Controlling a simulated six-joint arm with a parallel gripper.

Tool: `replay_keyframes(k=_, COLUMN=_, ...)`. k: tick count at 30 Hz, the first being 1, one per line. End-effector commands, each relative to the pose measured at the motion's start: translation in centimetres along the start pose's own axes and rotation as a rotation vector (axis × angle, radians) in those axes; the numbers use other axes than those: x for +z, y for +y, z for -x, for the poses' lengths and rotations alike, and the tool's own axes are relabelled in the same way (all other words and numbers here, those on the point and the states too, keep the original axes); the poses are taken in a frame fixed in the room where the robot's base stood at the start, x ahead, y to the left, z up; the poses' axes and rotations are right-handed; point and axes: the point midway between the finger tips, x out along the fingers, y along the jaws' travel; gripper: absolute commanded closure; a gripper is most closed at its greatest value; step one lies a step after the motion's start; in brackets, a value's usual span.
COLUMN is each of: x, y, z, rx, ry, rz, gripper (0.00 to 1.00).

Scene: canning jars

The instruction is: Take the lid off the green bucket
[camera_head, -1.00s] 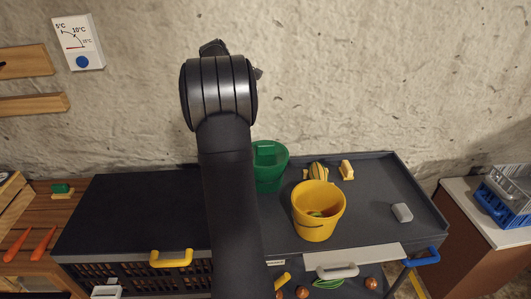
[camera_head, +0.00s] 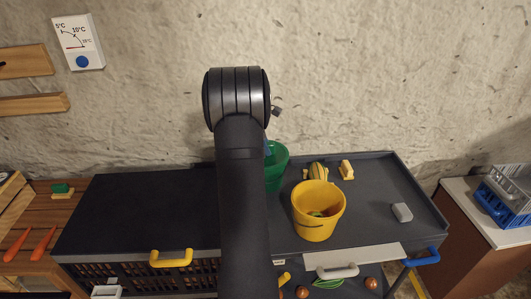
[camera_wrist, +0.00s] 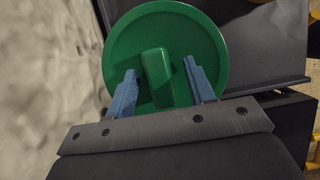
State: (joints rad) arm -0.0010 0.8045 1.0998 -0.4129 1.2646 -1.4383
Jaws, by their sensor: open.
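The green bucket (camera_head: 275,172) stands on the dark tabletop against the wall, partly hidden behind my arm. Its round green lid (camera_wrist: 211,42) fills the middle of the wrist view, with a raised block-shaped handle (camera_wrist: 158,80) across its centre. My gripper (camera_wrist: 160,74) is open. Its blue fingers are on either side of the handle, with a gap on each side, and they overlap the lid in the picture. The bucket's body is hidden under the lid in the wrist view. I cannot tell how high the fingertips are above the lid.
A yellow bucket (camera_head: 312,228) with things inside stands in front and right of the green one. The stone wall is close behind.

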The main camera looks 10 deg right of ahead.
Motion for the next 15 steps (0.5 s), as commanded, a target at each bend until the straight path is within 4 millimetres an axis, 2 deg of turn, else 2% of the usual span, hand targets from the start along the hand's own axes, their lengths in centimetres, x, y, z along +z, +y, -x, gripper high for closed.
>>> replay_keyframes(k=2, x=0.02, y=0.01, z=-0.61, rx=0.001, ry=0.000, rz=0.000, gripper=0.51)
replay_keyframes(k=8, x=0.00, y=0.02, z=-0.63, rx=0.002, ry=0.000, rz=0.000, gripper=0.53)
replay_keyframes(k=15, x=-0.01, y=0.01, z=-0.61, rx=0.002, ry=0.000, rz=0.000, gripper=1.00)
